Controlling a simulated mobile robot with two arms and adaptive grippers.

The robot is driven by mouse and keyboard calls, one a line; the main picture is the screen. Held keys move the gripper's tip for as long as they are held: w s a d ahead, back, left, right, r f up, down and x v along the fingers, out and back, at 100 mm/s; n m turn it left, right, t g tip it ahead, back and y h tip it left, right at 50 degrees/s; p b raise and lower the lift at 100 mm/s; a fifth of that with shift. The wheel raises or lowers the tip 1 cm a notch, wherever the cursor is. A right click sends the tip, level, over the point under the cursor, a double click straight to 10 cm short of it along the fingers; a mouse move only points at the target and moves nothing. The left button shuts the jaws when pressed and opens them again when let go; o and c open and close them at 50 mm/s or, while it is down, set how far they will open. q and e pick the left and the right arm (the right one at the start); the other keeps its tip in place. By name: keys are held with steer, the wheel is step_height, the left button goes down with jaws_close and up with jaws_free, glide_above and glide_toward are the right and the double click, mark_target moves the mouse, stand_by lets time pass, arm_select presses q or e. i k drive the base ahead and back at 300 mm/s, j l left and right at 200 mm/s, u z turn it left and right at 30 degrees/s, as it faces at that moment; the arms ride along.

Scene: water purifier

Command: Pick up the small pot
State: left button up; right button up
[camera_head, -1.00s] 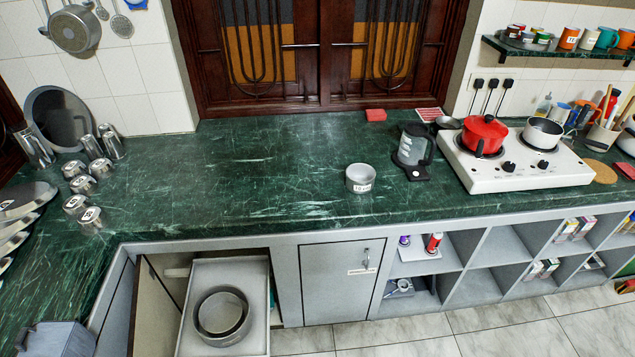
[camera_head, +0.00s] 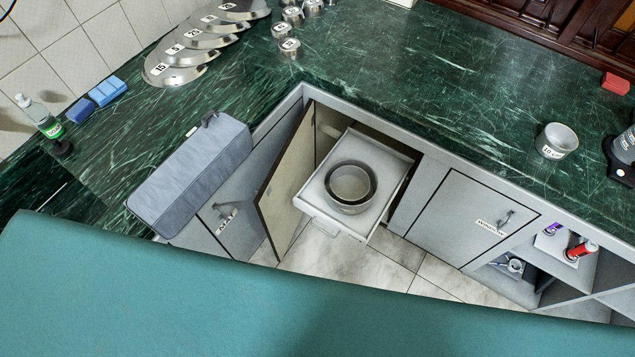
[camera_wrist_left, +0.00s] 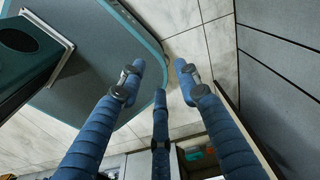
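Two candidates for the small pot show in the head view. A small silver pot with a number label (camera_head: 556,141) stands upright on the green counter at the right. Round metal cookware (camera_head: 350,203), seemingly one pot nested in another, sits in a pulled-out drawer (camera_head: 372,222) below the counter. My left gripper (camera_wrist_left: 160,80) shows only in the left wrist view. Its blue fingers are spread open over the floor, with nothing between them. No pot is recognisable in that view. My right gripper is in neither view.
A cabinet door (camera_head: 284,190) stands open left of the drawer. A grey padded block (camera_head: 190,175) lies at the counter edge. Metal lids (camera_head: 175,75) and small canisters (camera_head: 290,48) stand at the back left. Pale floor tiles (camera_head: 330,255) are clear below the drawer.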

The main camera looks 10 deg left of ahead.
mark_target(557, 141)
steer(key=z, duration=1.25)
